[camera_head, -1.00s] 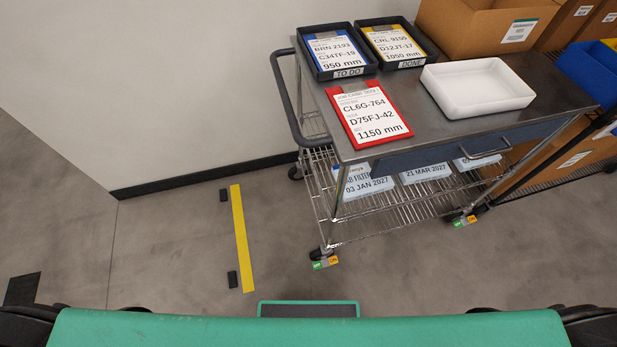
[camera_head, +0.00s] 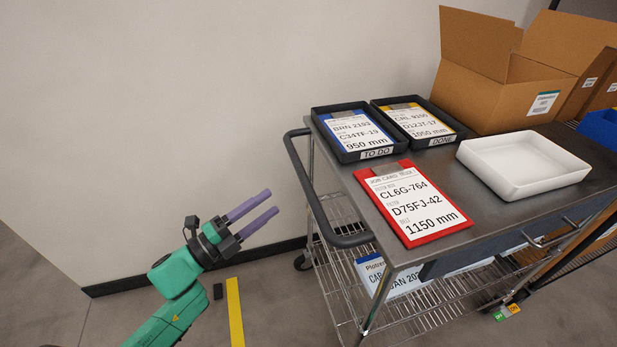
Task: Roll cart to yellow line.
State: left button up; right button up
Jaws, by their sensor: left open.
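The cart (camera_head: 470,192) is a steel table on castors with a wire shelf below. Its dark push handle (camera_head: 313,200) is on its left end. The yellow line (camera_head: 235,312) lies on the floor to the left of the cart, with a gap between them. My left gripper (camera_head: 262,208), with two purple fingers, is open and empty. It is raised to the left of the handle and apart from it, with its fingers pointing toward the handle. My right gripper is not in view.
On the cart are a TO DO tray (camera_head: 350,150), a DONE tray (camera_head: 432,138), a red clipboard (camera_head: 412,205), a white bin (camera_head: 522,182) and cardboard boxes. A wall (camera_head: 150,120) runs behind. A small dark block (camera_head: 218,291) lies beside the line.

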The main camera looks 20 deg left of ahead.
aim_at(304, 178)
pick_arm(q)
jog(key=p+x, duration=0.1)
jog(key=x, duration=1)
jog(key=shift+w+f, duration=0.1)
jog(key=shift+w, duration=0.3)
grip_shut()
dwell(0.5)
